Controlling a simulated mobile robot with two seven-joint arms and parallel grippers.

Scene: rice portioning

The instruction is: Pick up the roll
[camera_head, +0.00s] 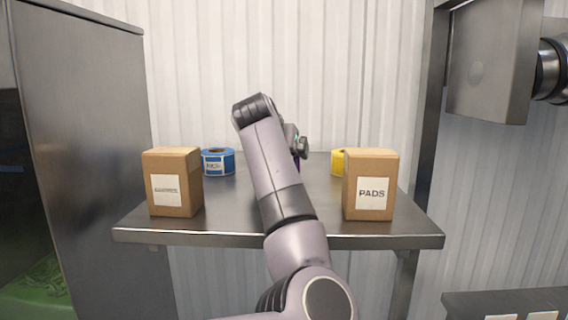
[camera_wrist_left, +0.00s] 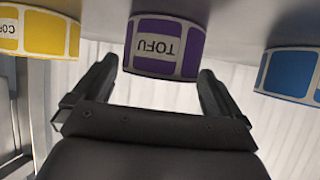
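Three label rolls stand on the metal shelf. The purple roll marked TOFU (camera_wrist_left: 162,47) is central in the left wrist view, upside down there. In the head view only a sliver of purple (camera_head: 297,161) shows behind my arm. My left gripper (camera_wrist_left: 158,70) is open and empty, its two fingers apart and pointing at the purple roll, one towards each side of it. I cannot tell whether they touch it. The blue roll (camera_head: 218,162) is at the left, and the yellow roll (camera_head: 338,162) is at the right, partly behind a box. My right gripper is not in view.
The metal shelf (camera_head: 230,240) has a cardboard box (camera_head: 173,205) at its front left and a box marked PADS (camera_head: 370,212) at its front right. A tall steel cabinet (camera_head: 85,130) stands at the left. A corrugated wall (camera_head: 330,60) is behind.

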